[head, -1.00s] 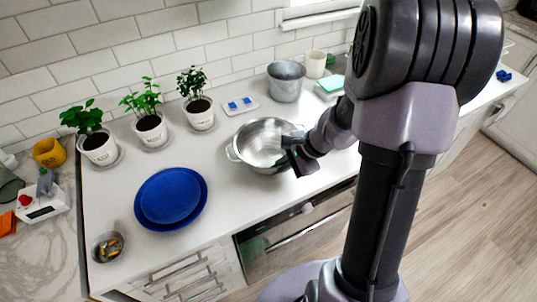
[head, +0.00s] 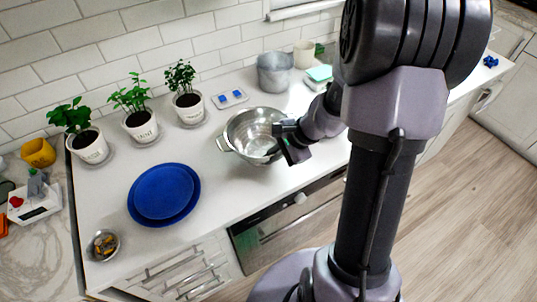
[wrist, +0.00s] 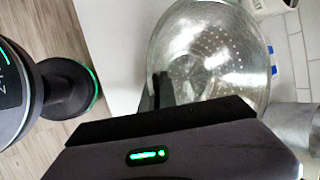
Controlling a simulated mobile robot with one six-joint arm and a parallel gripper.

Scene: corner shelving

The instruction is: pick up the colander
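The colander (head: 240,132) is a shiny metal bowl with side handles, standing on the white counter. In the wrist view the perforated bowl (wrist: 215,50) fills the upper right. My gripper (head: 284,148) is at the colander's right front rim in the head view. In the wrist view its dark fingertips (wrist: 160,90) show close together at the rim. The gripper body hides part of the bowl. I cannot tell whether the fingers are closed on the rim.
Blue plates (head: 163,194) lie left of the colander. Potted plants (head: 139,125) line the wall. A small tray (head: 230,98), a grey metal pot (head: 274,75), a cream cup (head: 303,54) and a teal-topped item (head: 319,74) stand behind. A small bowl (head: 103,245) is near the front left corner.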

